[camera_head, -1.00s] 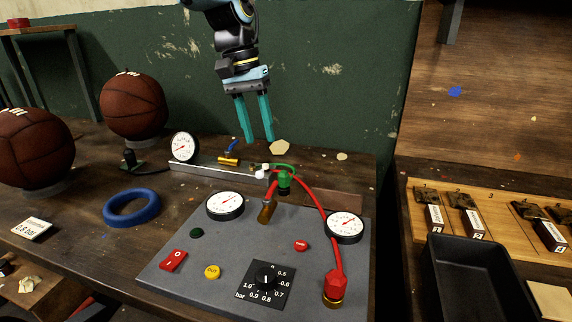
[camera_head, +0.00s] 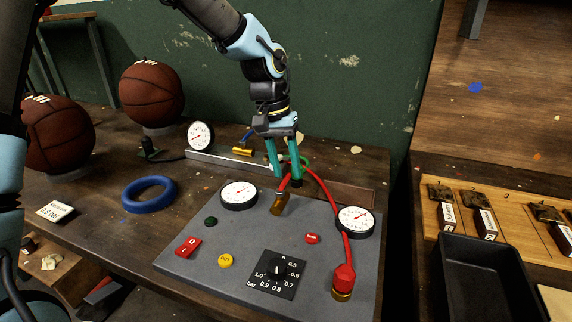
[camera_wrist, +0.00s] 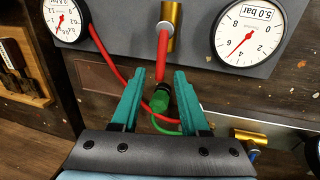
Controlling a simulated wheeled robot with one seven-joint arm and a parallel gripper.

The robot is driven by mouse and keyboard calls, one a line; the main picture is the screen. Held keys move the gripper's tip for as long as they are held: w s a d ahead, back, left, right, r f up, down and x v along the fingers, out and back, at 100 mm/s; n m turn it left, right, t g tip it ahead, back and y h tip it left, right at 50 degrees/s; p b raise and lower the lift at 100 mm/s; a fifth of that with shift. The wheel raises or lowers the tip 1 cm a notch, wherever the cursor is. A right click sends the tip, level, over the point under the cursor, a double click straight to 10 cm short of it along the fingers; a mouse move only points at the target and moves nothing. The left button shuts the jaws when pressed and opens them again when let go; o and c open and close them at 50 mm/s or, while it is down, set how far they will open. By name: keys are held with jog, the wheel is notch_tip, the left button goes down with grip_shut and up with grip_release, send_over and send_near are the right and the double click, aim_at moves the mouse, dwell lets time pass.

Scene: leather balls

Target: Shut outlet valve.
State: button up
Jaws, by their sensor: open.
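A green valve-like fitting (camera_wrist: 159,101) with a dark collar sits by the red hose, between my fingers in the wrist view. Its green loop (camera_head: 306,160) shows beside my fingers in the head view, where the body is mostly hidden. A brass valve with a blue lever (camera_head: 243,151) is by the metal rail, left of my gripper; it also shows at the lower right of the wrist view (camera_wrist: 250,136). No label shows which is the outlet valve. My gripper (camera_head: 287,178) points down and is open, its teal fingers either side of the green fitting; contact cannot be told.
The grey panel (camera_head: 225,282) carries two gauges, a black dial (camera_head: 277,269), and red, yellow and green buttons. The red hose (camera_head: 345,225) arches to the panel's right. A third gauge (camera_head: 200,135) stands behind. A blue ring (camera_head: 148,194) and two basketballs are left.

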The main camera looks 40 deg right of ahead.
grip_shut()
dwell(0.3)
dwell(0.3)
